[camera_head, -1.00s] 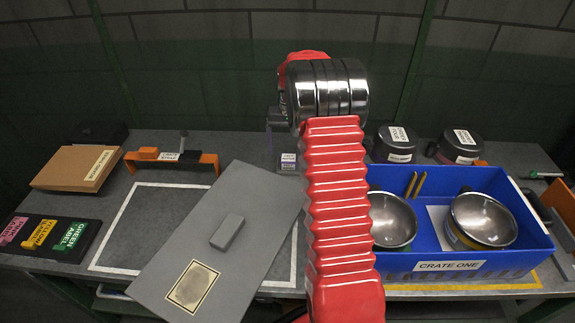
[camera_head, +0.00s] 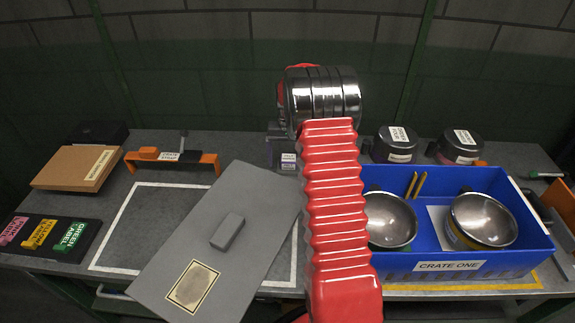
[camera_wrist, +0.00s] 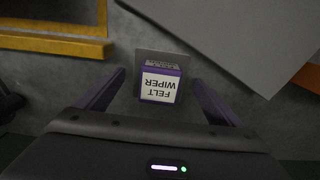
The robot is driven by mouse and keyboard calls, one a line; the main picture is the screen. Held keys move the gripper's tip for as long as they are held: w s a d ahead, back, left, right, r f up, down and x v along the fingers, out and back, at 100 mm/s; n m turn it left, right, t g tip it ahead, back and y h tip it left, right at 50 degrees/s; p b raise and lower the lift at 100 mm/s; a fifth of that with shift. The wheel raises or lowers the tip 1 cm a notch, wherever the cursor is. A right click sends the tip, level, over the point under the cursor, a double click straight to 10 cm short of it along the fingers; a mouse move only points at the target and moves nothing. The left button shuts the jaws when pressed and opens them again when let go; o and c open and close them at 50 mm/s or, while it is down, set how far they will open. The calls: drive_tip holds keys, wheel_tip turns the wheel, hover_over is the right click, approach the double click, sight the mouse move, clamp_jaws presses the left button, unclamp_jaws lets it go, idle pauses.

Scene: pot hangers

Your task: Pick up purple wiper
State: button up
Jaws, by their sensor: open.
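The purple wiper (camera_wrist: 161,84) is a small block with a white label reading "FELT WIPER", upside down in the wrist view. It stands against a grey plate on the table. In the head view the wiper (camera_head: 288,162) is small, just left of my arm, and partly hidden. My gripper (camera_wrist: 160,95) is open in the wrist view, with one purple finger on each side of the wiper. Gaps show between the fingers and the wiper. In the head view my arm hides most of the gripper.
A grey panel (camera_head: 262,205) with a block handle lies left of my arm. A blue crate (camera_head: 450,266) with two metal bowls stands on the right. An orange bracket (camera_head: 208,158) stands at the back left. Dark pots (camera_head: 394,145) stand behind the crate.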

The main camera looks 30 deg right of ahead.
drive_tip(key=shift+c, duration=0.4)
drive_tip(key=c, duration=1.1)
